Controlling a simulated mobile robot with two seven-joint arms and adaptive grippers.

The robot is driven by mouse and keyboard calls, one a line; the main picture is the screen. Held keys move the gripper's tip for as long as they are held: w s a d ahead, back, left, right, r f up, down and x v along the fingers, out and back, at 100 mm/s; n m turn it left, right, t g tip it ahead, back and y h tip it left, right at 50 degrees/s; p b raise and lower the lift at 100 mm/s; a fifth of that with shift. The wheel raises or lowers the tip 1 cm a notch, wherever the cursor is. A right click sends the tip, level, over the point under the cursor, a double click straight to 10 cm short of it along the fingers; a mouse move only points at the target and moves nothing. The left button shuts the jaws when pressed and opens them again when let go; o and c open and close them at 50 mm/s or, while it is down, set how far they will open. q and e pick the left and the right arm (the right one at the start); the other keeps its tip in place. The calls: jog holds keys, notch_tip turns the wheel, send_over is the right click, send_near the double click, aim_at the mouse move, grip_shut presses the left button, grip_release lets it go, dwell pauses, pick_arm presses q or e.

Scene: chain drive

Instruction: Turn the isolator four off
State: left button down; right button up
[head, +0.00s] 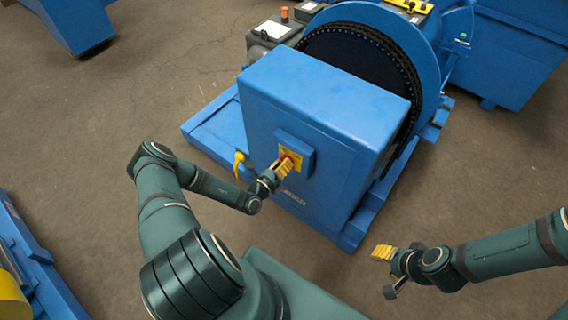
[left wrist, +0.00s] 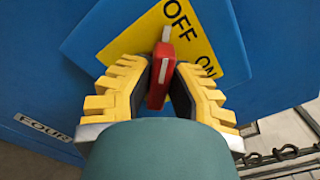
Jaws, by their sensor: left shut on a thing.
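The isolator is a blue box with a yellow plate (left wrist: 196,45) marked OFF and ON and a red handle (left wrist: 160,82). It is on the front of the blue housing (head: 325,100); a FOUR label (left wrist: 43,129) shows in the left wrist view. My left gripper (head: 284,166) is shut on the red handle, one finger on each side. The handle's white-marked end points up, beside the word OFF and away from ON. In the head view the fingers hide most of the handle. My right gripper (head: 383,253) is empty, apart from the housing, at lower right.
A large blue drum with a chain (head: 375,45) stands behind the housing. A yellow fitting (head: 239,160) sits left of the isolator. A dark control box (head: 272,35) is at the back. Other blue machines stand at the top corners and lower left. Bare floor lies between.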

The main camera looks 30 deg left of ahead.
pick_arm(q)
jog(key=shift+w+r, duration=0.1)
jog(key=c, duration=0.9)
grip_release()
jog(key=s, duration=1.2)
jog(key=shift+a, duration=0.45)
